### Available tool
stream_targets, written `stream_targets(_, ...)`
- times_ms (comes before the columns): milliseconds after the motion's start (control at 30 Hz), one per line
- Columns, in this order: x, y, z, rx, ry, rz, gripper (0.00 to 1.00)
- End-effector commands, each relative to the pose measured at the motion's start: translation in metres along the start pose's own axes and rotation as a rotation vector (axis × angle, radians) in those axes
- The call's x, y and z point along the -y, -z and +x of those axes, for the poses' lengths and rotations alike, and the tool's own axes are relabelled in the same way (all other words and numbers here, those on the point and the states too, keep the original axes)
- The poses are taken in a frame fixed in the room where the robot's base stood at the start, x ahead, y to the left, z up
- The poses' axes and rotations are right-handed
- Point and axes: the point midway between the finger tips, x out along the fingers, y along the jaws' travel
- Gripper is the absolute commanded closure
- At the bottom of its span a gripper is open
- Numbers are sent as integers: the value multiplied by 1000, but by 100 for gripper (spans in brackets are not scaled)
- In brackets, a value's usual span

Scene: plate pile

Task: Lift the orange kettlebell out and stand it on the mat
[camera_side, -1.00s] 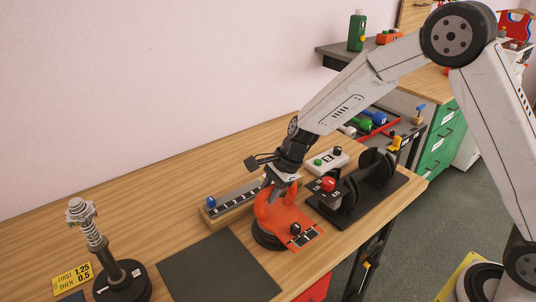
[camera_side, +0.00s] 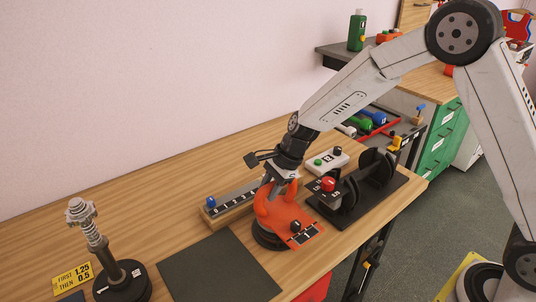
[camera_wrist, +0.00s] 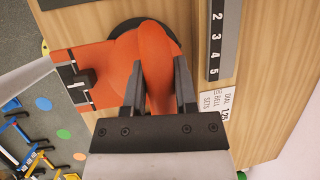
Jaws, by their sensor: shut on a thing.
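The dark grey mat (camera_side: 219,268) lies flat and bare on the bench, left of the kettlebell.
A numbered rail with a blue knob (camera_side: 211,201) lies behind the kettlebell. A black rack with dark discs (camera_side: 372,172) and a red button (camera_side: 328,184) stands close on the right. A spring post on a black base (camera_side: 122,281) stands far left, near a yellow card (camera_side: 72,278).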

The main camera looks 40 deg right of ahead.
Motion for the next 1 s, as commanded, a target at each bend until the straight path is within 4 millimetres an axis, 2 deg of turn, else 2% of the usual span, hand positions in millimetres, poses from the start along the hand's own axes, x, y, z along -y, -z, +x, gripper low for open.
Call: stream_targets(1000,6,-8,-19,1,6,-2,100)
